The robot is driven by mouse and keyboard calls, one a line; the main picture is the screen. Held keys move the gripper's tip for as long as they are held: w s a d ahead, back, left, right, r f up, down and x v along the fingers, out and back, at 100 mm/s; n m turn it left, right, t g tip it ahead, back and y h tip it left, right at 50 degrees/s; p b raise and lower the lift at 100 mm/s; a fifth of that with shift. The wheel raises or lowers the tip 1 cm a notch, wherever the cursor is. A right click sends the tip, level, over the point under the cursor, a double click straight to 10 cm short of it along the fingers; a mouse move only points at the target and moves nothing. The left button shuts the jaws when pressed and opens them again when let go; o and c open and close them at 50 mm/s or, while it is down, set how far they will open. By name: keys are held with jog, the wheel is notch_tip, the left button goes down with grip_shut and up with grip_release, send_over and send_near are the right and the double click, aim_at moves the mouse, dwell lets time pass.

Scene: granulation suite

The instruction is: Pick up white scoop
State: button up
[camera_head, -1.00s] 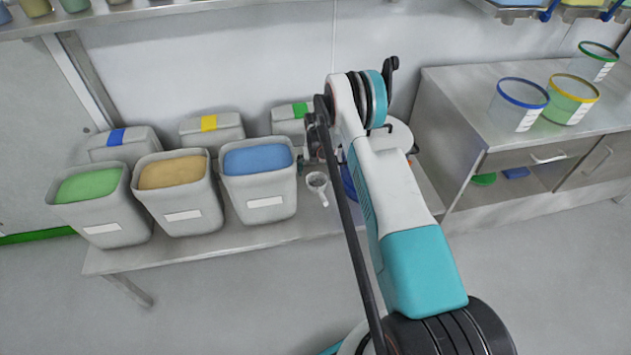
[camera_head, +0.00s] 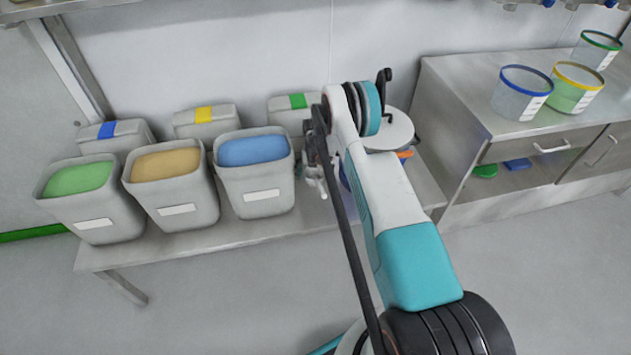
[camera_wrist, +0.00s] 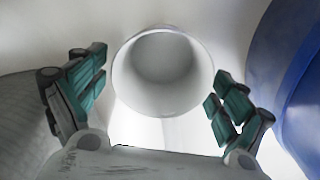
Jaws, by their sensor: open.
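The white scoop (camera_wrist: 163,72) is in the middle of the wrist view, its round hollow bowl facing the camera. My gripper (camera_wrist: 158,85) is open, with one green-padded finger on each side of the bowl. Gaps show between the pads and the bowl, so it is not held. In the head view my gripper (camera_head: 318,179) is low over the bench, just right of the bin of blue powder, and the scoop is hidden or too small to make out there.
The bin of blue powder (camera_head: 257,193) stands close left of my gripper on the steel bench (camera_head: 235,233). A blue rounded object (camera_wrist: 290,80) is close on the right in the wrist view. Lidded bins stand behind. A cabinet (camera_head: 470,110) with tubs is to the right.

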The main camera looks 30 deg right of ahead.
jog(key=shift+r, duration=0.1)
jog(key=c, duration=1.6)
notch_tip(320, 180, up, 20)
jog(key=p, duration=0.6)
jog(key=shift+p, duration=0.35)
